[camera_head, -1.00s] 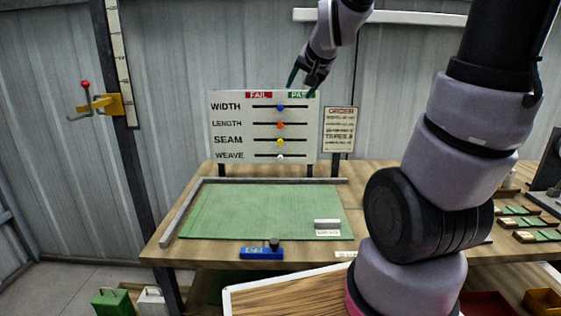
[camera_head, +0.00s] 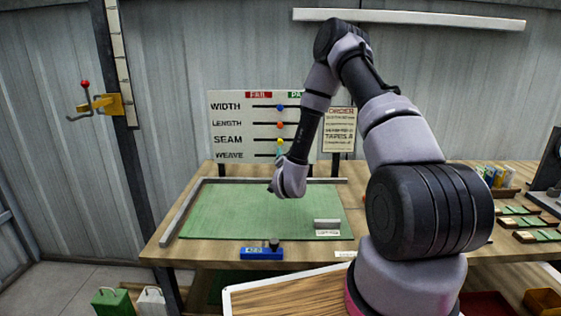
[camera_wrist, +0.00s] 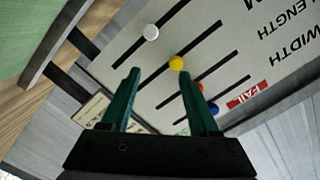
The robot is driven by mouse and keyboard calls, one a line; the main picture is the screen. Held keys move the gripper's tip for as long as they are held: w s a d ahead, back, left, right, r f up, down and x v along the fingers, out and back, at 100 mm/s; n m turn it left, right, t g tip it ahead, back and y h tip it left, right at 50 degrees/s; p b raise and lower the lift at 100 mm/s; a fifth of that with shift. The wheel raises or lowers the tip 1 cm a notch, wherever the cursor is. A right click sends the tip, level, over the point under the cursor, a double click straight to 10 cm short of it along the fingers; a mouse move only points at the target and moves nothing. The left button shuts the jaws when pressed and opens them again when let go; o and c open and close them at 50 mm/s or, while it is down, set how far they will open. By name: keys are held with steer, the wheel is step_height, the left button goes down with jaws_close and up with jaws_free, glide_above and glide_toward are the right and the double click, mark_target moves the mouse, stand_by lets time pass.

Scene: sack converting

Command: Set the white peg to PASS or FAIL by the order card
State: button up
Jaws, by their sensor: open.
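The white peg (camera_wrist: 151,32) sits at about the middle of its slot in the WEAVE row of the upright board (camera_head: 218,115); in the head view it is hidden behind my gripper (camera_head: 278,154). The wrist view shows the board upside down. My gripper (camera_wrist: 157,72) is open and empty, its green fingers pointing at the board. The yellow peg (camera_wrist: 176,63) appears close to one fingertip; the white peg lies beyond the fingertips. The order card (camera_head: 340,140) is right of the board, partly covered by my arm, its text too small to read fully.
The orange peg (camera_head: 280,126) and blue peg (camera_head: 281,107) are in the rows above. FAIL (camera_head: 258,95) is the red left label, PASS the green right one, partly covered. A green mat (camera_head: 230,215) lies before the board, with a grey block (camera_head: 326,223) on it.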

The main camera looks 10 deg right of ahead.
step_height(320, 180, down, 5)
steer(key=s+a, duration=0.2)
steer(key=x, duration=1.1)
steer(key=shift+r+t, duration=0.3)
steer(key=shift+r, duration=0.2)
steer(key=shift+d, duration=0.1)
jaws_close()
stand_by(0.4)
